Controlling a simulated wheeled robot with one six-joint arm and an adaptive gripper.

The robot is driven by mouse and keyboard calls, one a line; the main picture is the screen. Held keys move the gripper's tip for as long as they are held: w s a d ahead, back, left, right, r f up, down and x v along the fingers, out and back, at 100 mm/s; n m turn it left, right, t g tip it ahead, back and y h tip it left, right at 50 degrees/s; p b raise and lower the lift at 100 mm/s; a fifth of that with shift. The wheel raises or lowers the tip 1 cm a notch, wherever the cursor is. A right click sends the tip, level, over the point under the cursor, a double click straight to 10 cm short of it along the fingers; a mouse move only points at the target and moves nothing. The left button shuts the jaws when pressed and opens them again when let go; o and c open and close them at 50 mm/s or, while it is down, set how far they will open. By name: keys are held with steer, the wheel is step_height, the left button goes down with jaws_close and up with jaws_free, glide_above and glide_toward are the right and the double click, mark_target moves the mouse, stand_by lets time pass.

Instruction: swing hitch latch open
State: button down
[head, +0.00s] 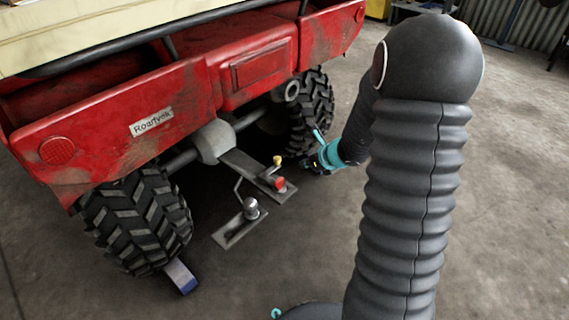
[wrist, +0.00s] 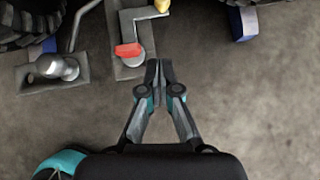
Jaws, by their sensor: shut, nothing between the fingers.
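The hitch plate (head: 232,233) with a silver tow ball (head: 251,208) sits low behind the red vehicle. A second grey bar (head: 260,175) beside it carries a small red latch (head: 279,184) and a yellow knob (head: 277,160). In the wrist view, the red latch (wrist: 128,50) lies on its bar, and the ball (wrist: 50,66) stands to its left. The yellow knob (wrist: 162,5) is cut by the top edge. My gripper (wrist: 159,66) is shut and empty, to the right of and below the red latch, apart from it in the picture. In the head view, my gripper (head: 320,150) is partly hidden.
The red vehicle (head: 190,95) has rear tyres (head: 140,220) on both sides of the hitch. A blue-grey wheel chock (head: 181,276) stands by the left tyre. Another chock (wrist: 243,22) is at the top right in the wrist view. The concrete floor around is clear.

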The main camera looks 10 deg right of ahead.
steer(key=f, duration=0.1)
steer(key=b, duration=0.2)
glide_toward(279, 164)
step_height(279, 164, down, 4)
steer(key=w+a, duration=0.1)
steer(key=shift+w+a, duration=0.25)
steer(key=shift+w, duration=0.25)
steer(key=shift+w+a, duration=0.25)
steer(key=shift+w, duration=0.25)
steer(key=shift+d+r+p, duration=0.1)
steer(key=shift+d+p, duration=0.05)
steer(key=shift+p, duration=0.35)
